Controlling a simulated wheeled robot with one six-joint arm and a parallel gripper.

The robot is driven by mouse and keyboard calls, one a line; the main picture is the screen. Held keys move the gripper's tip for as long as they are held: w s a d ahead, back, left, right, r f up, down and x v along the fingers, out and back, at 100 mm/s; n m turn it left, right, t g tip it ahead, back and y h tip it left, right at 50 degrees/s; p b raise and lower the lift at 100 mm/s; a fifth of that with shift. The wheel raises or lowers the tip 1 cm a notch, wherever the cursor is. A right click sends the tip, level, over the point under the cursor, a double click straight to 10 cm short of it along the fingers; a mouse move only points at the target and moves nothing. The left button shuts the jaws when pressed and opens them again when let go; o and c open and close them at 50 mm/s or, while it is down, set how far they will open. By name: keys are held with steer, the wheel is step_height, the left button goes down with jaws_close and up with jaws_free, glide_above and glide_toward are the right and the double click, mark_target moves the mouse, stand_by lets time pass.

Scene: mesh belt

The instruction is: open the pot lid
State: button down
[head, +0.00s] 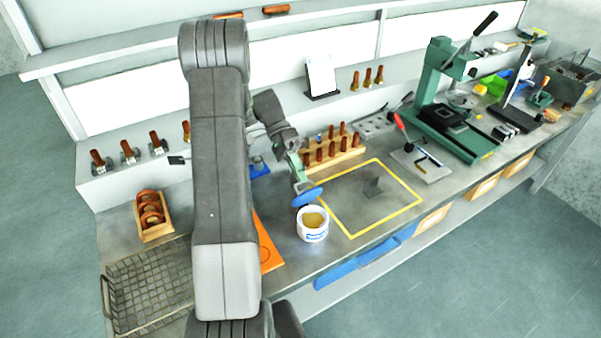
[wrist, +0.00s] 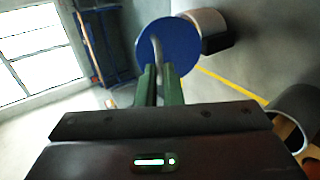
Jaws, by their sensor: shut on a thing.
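The pot (head: 313,226) is a small white tub with a blue label and yellowish contents, standing on the grey bench just left of the yellow-outlined area. Its mouth is uncovered in the head view. The blue round lid (head: 307,197) is tilted above the pot's back rim, apart from its mouth as far as I can tell. My gripper (head: 302,184) is shut on the lid's handle. In the wrist view the green fingers of my gripper (wrist: 159,80) close on a thin grey handle in front of the blue lid (wrist: 180,45).
A wooden rack (head: 333,152) of brown-handled tools stands behind the pot. An orange board (head: 268,250) lies left of it, and a wire basket (head: 140,285) is farther left. The yellow-outlined area (head: 345,234) is mostly clear. A green press (head: 437,90) stands at the right.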

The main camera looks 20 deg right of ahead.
steer(key=shift+w, duration=0.1)
stand_by(0.4)
steer(key=c, duration=1.6)
jaws_free()
steer(key=shift+o, duration=0.2)
